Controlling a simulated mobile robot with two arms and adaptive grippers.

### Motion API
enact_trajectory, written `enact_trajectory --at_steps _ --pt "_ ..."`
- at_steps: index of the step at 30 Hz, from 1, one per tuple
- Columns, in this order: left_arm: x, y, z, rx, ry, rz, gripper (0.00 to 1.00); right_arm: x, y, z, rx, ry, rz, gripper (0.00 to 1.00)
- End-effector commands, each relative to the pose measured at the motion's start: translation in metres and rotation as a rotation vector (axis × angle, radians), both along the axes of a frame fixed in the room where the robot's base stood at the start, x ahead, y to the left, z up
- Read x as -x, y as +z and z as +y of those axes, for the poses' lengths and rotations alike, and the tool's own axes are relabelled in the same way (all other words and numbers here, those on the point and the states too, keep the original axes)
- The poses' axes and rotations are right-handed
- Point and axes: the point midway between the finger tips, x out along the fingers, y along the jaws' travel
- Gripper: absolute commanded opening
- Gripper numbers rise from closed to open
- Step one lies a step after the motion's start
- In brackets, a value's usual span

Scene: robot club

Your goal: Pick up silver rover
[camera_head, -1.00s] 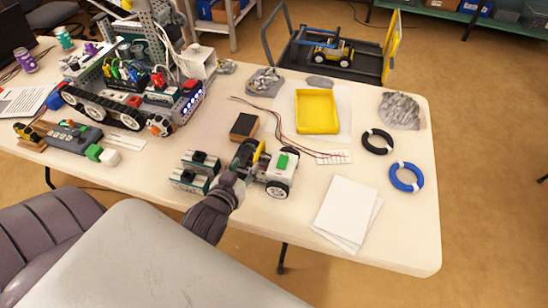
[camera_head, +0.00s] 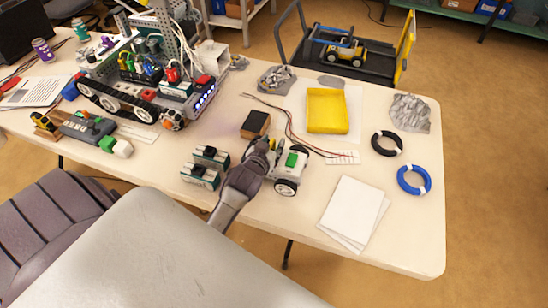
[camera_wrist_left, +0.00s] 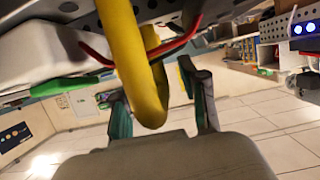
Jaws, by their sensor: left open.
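The silver rover (camera_head: 291,171) stands on the table, a small pale body with dark wheels and a green block on top. In the left wrist view its pale body (camera_wrist_left: 60,48) fills the upper left, with a thick yellow loop (camera_wrist_left: 132,60) hanging in front. My left gripper (camera_head: 265,152) is at the rover's left side and partly covers it. In the left wrist view the gripper (camera_wrist_left: 160,100) is open, with the yellow loop's lower end between its two fingers. Contact with the loop cannot be told. My right gripper is not in view.
Teal-and-black modules (camera_head: 204,167) stand left of my gripper, and a dark box (camera_head: 256,124) behind it. A larger tracked robot (camera_head: 150,90) stands further left. A yellow tray (camera_head: 327,111), thin wires and paper sheets (camera_head: 350,212) lie nearby.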

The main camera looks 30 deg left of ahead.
Motion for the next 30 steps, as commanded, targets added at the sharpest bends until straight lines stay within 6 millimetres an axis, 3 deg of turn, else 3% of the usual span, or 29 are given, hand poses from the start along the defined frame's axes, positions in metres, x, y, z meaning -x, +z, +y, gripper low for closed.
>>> enact_trajectory --at_steps 6,14,30 --pt "-0.0005 -0.0005 0.0001 -0.001 0.000 0.000 0.43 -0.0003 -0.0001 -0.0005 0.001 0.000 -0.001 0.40" --pt "-0.0003 -0.0005 0.0000 -0.001 0.000 0.001 0.00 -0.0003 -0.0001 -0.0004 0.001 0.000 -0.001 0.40" --pt "-0.0017 0.0034 0.0000 -0.002 -0.001 -0.008 0.00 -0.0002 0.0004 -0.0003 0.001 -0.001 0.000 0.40"
